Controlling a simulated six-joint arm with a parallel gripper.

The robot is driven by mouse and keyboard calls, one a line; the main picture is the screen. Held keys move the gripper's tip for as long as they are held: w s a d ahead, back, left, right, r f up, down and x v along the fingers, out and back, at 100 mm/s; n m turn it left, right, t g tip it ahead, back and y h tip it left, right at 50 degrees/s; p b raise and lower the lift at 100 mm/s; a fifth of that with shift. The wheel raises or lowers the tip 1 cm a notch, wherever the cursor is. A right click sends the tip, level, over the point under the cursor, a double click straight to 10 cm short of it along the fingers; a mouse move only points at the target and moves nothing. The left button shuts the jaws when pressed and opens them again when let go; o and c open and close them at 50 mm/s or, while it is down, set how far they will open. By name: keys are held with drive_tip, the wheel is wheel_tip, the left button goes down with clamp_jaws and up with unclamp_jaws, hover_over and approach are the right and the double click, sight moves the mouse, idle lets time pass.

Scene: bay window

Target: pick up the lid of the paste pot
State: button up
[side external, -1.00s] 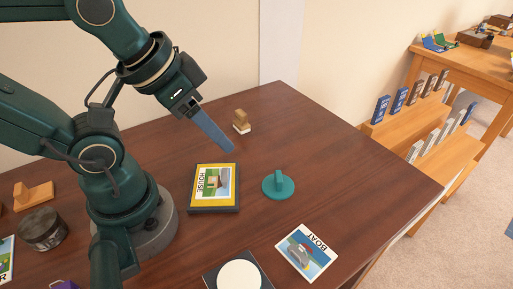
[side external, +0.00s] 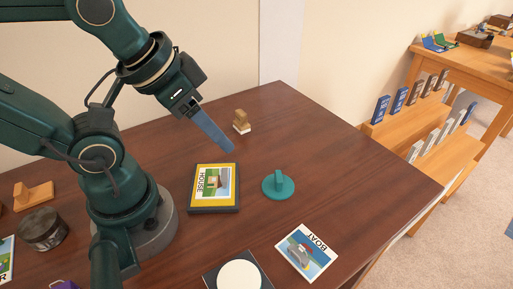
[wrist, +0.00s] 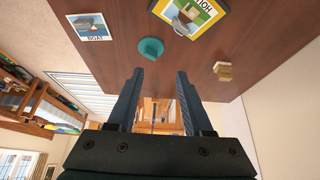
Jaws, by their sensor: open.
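A round teal lid (side external: 278,186) with an upright grip lies on the dark wooden table, right of the HOUSE picture. The lid also shows in the wrist view (wrist: 150,48), beyond my fingertips. My gripper (side external: 229,150) is in the air over the table, behind and left of the lid, apart from it. In the wrist view my gripper (wrist: 160,76) has its two fingers spread with nothing between them. I cannot tell for sure which thing is the paste pot; a round white-topped thing (side external: 239,275) sits on a dark square at the front edge of the picture.
The HOUSE picture block (side external: 214,188) lies left of the lid. A BOAT card (side external: 306,253) lies in front. A wooden stamp-like block (side external: 241,121) stands behind. A dark jar (side external: 43,229) and an orange-brown block (side external: 33,194) are at left. The table (side external: 360,200) is clear right of the lid.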

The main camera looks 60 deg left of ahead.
drive_tip(key=shift+o, duration=0.3)
drive_tip(key=o, duration=0.4)
drive_tip(key=m+g, duration=0.5)
drive_tip(key=m, duration=0.1)
hover_over(279, 176)
drive_tip(key=f, duration=0.8)
drive_tip(key=shift+w+a+f, duration=0.1)
drive_tip(key=shift+w+f, duration=0.1)
drive_tip(key=shift+f, duration=0.05)
drive_tip(key=shift+g, duration=0.3)
drive_tip(key=shift+s+f, duration=0.15)
drive_tip(key=shift+f, duration=2.6)
